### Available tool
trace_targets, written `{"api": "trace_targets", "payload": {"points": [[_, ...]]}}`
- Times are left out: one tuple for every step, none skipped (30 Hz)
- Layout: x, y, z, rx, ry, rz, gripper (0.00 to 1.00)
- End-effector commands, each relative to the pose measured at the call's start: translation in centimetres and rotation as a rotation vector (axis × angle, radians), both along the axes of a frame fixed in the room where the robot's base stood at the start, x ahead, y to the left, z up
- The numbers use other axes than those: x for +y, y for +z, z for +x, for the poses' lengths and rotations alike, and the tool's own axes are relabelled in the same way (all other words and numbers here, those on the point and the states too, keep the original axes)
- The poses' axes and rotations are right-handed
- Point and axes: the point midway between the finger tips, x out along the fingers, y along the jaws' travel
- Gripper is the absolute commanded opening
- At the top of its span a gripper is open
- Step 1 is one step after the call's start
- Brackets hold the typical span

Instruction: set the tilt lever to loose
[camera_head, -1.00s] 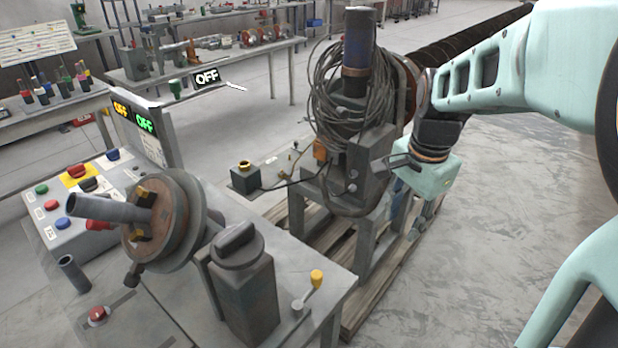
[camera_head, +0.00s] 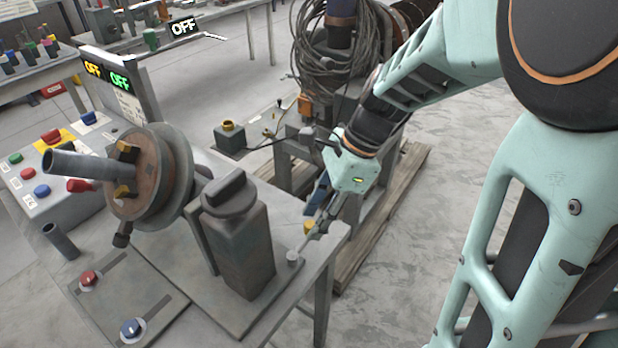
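A small lever with a yellow knob (camera_head: 309,227) stands at the right end of the grey bench, its round grey pivot (camera_head: 293,256) near the bench corner. No readable label shows which lever is the tilt lever. My gripper (camera_head: 313,217) points down at this lever, its fingertips right at the yellow knob, which they partly cover. I cannot tell whether the fingers touch it or how far apart they are.
A dark upright block (camera_head: 240,245) stands just left of the yellow-knobbed lever, beside a round flanged disc (camera_head: 150,180) with a tube. A control box (camera_head: 55,205) with coloured buttons is at left. Behind is a machine with coiled cable (camera_head: 330,60). Open floor (camera_head: 420,220) lies right.

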Motion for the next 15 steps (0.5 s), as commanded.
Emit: {"api": "trace_targets", "payload": {"points": [[0.2,-0.62,-0.08,0.002,0.001,0.0,0.35],[0.28,-0.81,-0.11,0.002,0.001,0.0,0.35],[0.37,-1.02,-0.11,0.002,0.001,0.0,0.35],[0.42,-1.13,-0.1,0.001,0.0,0.0,0.35],[0.45,-1.22,-0.1,0.001,0.0,0.0,0.35],[0.49,-1.28,-0.08,0.0,0.0,0.0,0.35],[0.5,-1.3,-0.08,0.0,0.0,0.0,0.35],[0.51,-1.3,-0.07,0.0,0.0,0.0,0.35],[0.51,-1.3,-0.07,0.0,0.0,0.0,0.35],[0.52,-1.29,-0.07,0.0,0.0,0.0,0.35],[0.51,-1.28,-0.07,0.0,0.0,0.0,0.35],[0.51,-1.27,-0.07,0.0,0.0,0.0,0.35],[0.51,-1.27,-0.07,0.0,0.0,0.0,0.35],[0.51,-1.27,-0.07,0.0,0.0,0.0,0.33],[0.51,-1.26,-0.07,0.0,0.0,0.0,0.29]]}}
